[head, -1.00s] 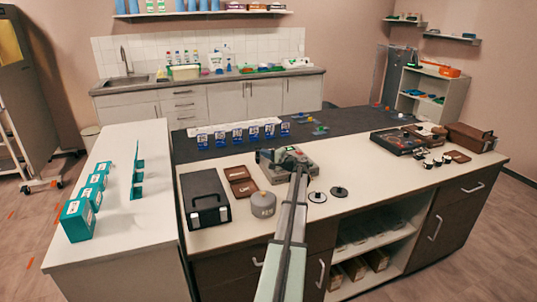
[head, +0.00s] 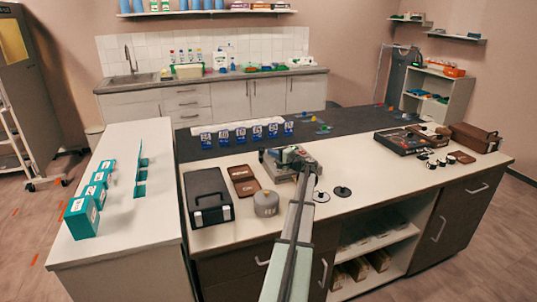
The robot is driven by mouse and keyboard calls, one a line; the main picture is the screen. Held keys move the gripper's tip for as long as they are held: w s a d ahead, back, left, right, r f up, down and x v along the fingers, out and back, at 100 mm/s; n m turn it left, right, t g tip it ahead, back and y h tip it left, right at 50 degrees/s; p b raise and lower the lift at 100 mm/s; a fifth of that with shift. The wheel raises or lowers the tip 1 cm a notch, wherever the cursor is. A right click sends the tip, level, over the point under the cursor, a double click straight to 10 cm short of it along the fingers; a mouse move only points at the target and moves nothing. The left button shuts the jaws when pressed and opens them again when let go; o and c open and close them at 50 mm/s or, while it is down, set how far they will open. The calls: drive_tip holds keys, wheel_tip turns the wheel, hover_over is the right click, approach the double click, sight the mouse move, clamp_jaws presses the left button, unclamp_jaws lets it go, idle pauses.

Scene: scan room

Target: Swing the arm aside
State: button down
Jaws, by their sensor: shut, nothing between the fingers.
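My arm reaches forward from the bottom of the head view over the white counter (head: 375,205). My gripper (head: 291,156) is at its far end, in front of or above a grey device (head: 270,166) near the middle of the counter. The fingers are small and dark here, shut with nothing seen between them. The arm hides part of the device and the counter; whether the gripper touches the device I cannot tell.
Left of the arm are a grey round canister (head: 266,203), a brown case (head: 243,180) and a black case (head: 208,197). Black discs (head: 342,192) lie close on the right. Blue-labelled boxes (head: 240,135) stand behind. Bare counter lies farther right, before an open toolbox (head: 399,141).

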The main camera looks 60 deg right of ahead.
drive_tip(key=shift+s+d, duration=0.2)
drive_tip(key=shift+s, duration=0.3)
drive_tip(key=shift+s+d, duration=0.15)
drive_tip(key=shift+s, duration=0.3)
drive_tip(key=a+v, duration=0.2)
drive_tip(key=v, duration=0.7)
drive_tip(key=shift+w+a+r, duration=0.1)
drive_tip(key=shift+a, duration=0.05)
